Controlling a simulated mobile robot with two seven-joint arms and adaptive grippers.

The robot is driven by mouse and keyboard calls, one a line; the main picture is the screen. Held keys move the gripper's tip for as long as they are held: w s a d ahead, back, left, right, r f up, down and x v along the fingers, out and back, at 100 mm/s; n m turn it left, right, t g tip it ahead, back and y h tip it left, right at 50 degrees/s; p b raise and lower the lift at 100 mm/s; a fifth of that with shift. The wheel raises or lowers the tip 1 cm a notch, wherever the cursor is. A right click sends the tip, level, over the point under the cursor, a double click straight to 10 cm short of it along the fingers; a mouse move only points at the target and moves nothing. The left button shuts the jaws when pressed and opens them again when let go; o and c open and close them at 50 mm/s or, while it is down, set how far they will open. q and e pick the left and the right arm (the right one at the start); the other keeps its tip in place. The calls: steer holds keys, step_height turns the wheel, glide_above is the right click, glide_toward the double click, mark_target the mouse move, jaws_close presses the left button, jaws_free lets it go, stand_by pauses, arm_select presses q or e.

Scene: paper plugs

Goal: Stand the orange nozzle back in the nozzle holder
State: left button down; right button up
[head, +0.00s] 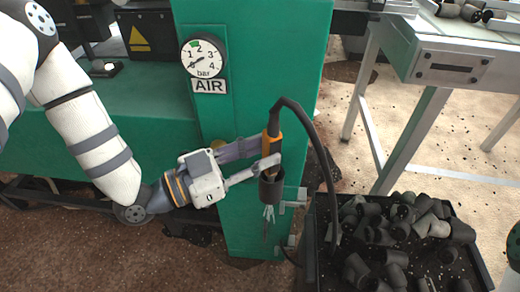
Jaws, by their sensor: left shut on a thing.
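The orange nozzle (272,147) is upright in front of the green machine's column, with a black hose looping from its top. My left gripper (268,162) comes in from the left and is shut on the nozzle, one finger crossing in front of it. The nozzle holder, a dark cup (271,190), is on the column directly below the nozzle. The nozzle's lower end meets the cup's mouth; how deep it sits inside is hidden by the finger and rim. Thin pale prongs show below the cup. My right gripper is not in view.
A pressure gauge (203,56) and an AIR label (209,86) are on the green column (253,60). A black crate (471,232) of dark pipe fittings stands on the floor at the right. A grey metal table (468,68) stands behind it. The hose hangs down towards the crate.

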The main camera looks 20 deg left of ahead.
arm_select(q)
steer(key=shift+f, duration=0.1)
steer(key=shift+f, duration=0.4)
steer(key=c, duration=1.2)
jaws_free()
